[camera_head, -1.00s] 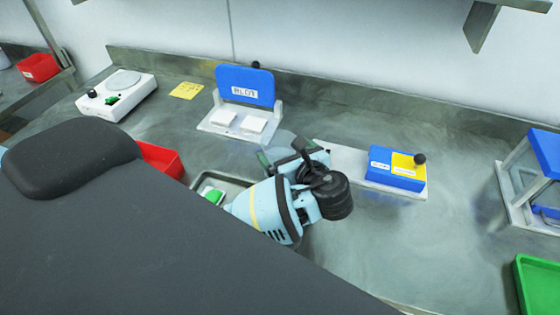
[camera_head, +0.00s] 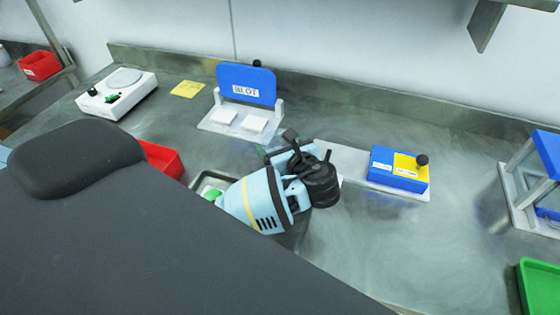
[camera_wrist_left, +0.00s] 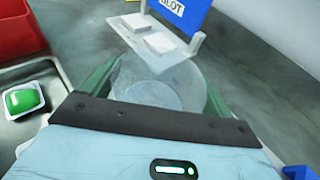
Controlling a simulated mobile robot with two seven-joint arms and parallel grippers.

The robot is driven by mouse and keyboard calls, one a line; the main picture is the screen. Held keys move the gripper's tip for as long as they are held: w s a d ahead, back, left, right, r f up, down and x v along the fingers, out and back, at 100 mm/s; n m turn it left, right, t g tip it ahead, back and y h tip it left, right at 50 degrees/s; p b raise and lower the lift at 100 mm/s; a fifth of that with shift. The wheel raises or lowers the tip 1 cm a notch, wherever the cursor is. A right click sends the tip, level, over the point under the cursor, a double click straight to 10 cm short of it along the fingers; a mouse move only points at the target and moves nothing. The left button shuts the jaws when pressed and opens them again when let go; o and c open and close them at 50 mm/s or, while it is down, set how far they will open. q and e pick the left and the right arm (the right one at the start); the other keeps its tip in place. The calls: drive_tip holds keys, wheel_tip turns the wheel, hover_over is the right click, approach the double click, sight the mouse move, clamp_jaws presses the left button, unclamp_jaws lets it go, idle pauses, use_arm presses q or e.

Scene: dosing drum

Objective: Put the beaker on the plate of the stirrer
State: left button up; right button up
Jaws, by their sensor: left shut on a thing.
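The beaker (camera_wrist_left: 155,88) is clear glass and shows in the left wrist view between the two green fingers of my left gripper (camera_wrist_left: 152,92). The gripper is shut on it. In the head view my left gripper (camera_head: 279,151) is over the middle of the bench, right of the red bin, and the beaker is mostly hidden there by my wrist. The stirrer (camera_head: 104,108) is a white box with a dark knob at the back left of the bench. Its round plate (camera_head: 125,78) is bare. My right gripper is not in view.
A blue "BLOT" stand (camera_head: 246,84) with white pads stands behind my gripper. A red bin (camera_head: 162,160) and a tray with a green item (camera_head: 211,193) lie left of it. A blue and yellow block (camera_head: 398,168) stands right. A yellow note (camera_head: 187,90) lies beside the stirrer.

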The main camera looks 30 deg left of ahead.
use_arm(q)
drive_tip(key=shift+r, duration=0.1)
drive_tip(key=c, duration=0.7)
drive_tip(key=shift+r, duration=0.6)
wheel_tip(320, 180, up, 2)
drive_tip(key=shift+r+p, duration=0.15)
drive_tip(key=shift+p, duration=0.15)
drive_tip(key=s+a, duration=0.1)
drive_tip(key=s, duration=0.4)
drive_tip(key=s+a+r, duration=0.1)
drive_tip(key=s, duration=0.4)
drive_tip(key=s+a, duration=0.1)
drive_tip(key=s, duration=0.4)
drive_tip(key=shift+s+a+r, duration=0.1)
drive_tip(key=shift+s+r, duration=0.15)
drive_tip(key=shift+s, duration=0.1)
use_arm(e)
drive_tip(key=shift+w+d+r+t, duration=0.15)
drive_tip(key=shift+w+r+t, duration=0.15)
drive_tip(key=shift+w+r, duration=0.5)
